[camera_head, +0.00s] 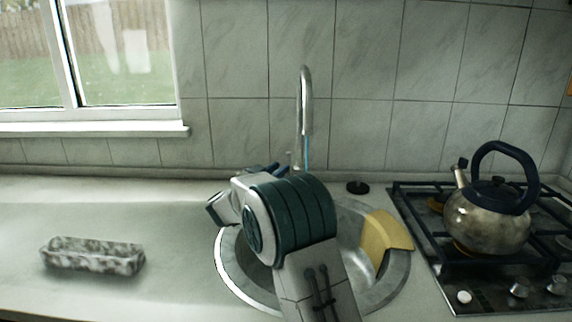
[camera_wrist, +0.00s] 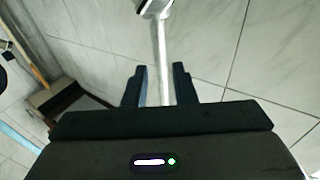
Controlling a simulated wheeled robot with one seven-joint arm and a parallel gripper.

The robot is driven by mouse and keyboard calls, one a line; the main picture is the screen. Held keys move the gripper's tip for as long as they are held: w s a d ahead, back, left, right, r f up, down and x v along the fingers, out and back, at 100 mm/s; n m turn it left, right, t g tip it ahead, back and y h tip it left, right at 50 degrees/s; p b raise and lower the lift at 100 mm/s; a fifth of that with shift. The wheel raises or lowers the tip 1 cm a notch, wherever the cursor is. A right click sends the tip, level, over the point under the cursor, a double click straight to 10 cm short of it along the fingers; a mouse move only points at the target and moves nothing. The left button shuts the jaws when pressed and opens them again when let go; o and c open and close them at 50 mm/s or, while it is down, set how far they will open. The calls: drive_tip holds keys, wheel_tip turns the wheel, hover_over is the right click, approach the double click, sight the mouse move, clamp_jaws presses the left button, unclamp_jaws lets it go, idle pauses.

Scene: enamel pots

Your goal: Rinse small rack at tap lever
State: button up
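The small rack seems to be the grey mottled, low oblong piece (camera_head: 93,258) on the counter at the left, well away from my arm. The tap (camera_head: 304,100) rises behind the sink with a curved spout, and a thin blue stream shows under it. A small lever (camera_head: 290,158) shows at its base, partly hidden. My gripper (camera_head: 268,169) is beside the tap base, mostly hidden by my wrist. In the wrist view my gripper (camera_wrist: 159,85) has its fingers apart, with a metal tap part (camera_wrist: 160,50) lined up between them; contact is unclear.
The round sink (camera_head: 398,285) lies under my arm, with a yellow piece (camera_head: 385,235) at its right side. A kettle (camera_head: 488,215) stands on the hob (camera_head: 480,285) at the right. A black plug (camera_head: 357,187) lies behind the sink. The left counter is mostly clear.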

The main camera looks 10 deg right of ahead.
drive_tip(key=r+v, duration=0.1)
drive_tip(key=v, duration=0.7)
drive_tip(key=shift+f, duration=0.45)
